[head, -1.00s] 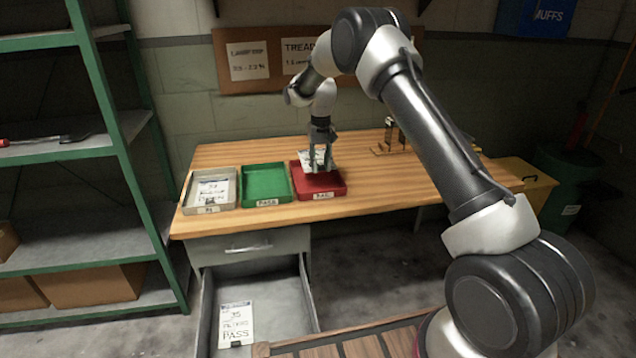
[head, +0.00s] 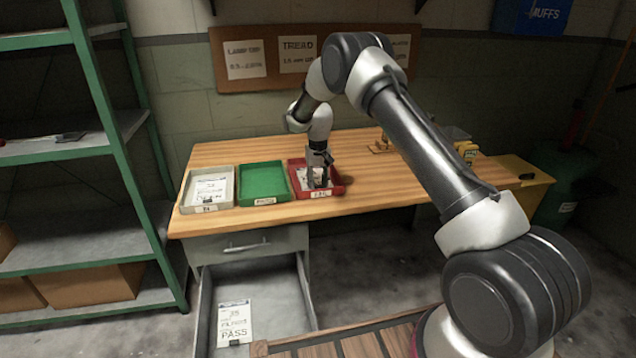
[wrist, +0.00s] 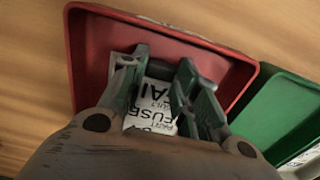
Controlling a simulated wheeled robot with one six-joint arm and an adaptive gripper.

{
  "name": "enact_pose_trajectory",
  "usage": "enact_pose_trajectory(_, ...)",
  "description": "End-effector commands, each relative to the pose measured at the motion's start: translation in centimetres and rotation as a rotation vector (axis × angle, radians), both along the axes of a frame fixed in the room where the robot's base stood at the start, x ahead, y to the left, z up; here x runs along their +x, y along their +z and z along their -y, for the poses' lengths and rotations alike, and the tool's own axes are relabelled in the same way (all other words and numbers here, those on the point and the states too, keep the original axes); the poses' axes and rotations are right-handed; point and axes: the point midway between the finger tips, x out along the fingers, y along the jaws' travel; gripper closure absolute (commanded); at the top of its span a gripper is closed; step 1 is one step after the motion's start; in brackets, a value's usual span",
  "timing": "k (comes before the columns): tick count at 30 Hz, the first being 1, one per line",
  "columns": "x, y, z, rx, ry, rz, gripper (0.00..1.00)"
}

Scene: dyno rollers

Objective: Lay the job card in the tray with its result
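The job card (head: 309,174), white with black print, is in the red tray (head: 334,190) on the bench. In the wrist view the card (wrist: 160,105) lies under and between my fingers, with part of the word FAIL and other letters showing. My gripper (head: 319,182) points down into the red tray. In the wrist view my gripper's fingers (wrist: 158,72) stand apart with a dark patch between their tips. I cannot tell whether they press on the card. The fingers hide part of the card.
A green tray (head: 263,182) stands empty left of the red one. Left of it, a grey tray (head: 184,203) holds a white card. An open drawer (head: 270,318) below holds a card marked PASS (head: 234,320). A green shelf rack (head: 88,90) stands at left.

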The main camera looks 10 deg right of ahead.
Motion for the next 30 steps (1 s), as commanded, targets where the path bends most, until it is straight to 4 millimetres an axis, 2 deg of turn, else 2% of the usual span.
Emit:
enact_pose_trajectory(2, 0.0, 0.0, 0.0, 0.0, 0.0, 0.0, 0.51)
enact_pose_trajectory(10, 0.0, 0.0, 0.0, 0.0, 0.0, 0.0, 0.51)
enact_pose_trajectory(14, 0.0, 0.8, 0.0, 0.0, 0.0, 0.001, 0.51)
enact_pose_trajectory(17, 0.1, 2.5, 0.0, 0.001, 0.0, 0.003, 0.51)
enact_pose_trajectory(24, 0.1, 7.9, 0.0, 0.0, -0.001, 0.003, 0.51)
enact_pose_trajectory(30, 0.0, 11.2, 0.0, -0.001, -0.001, 0.0, 0.51)
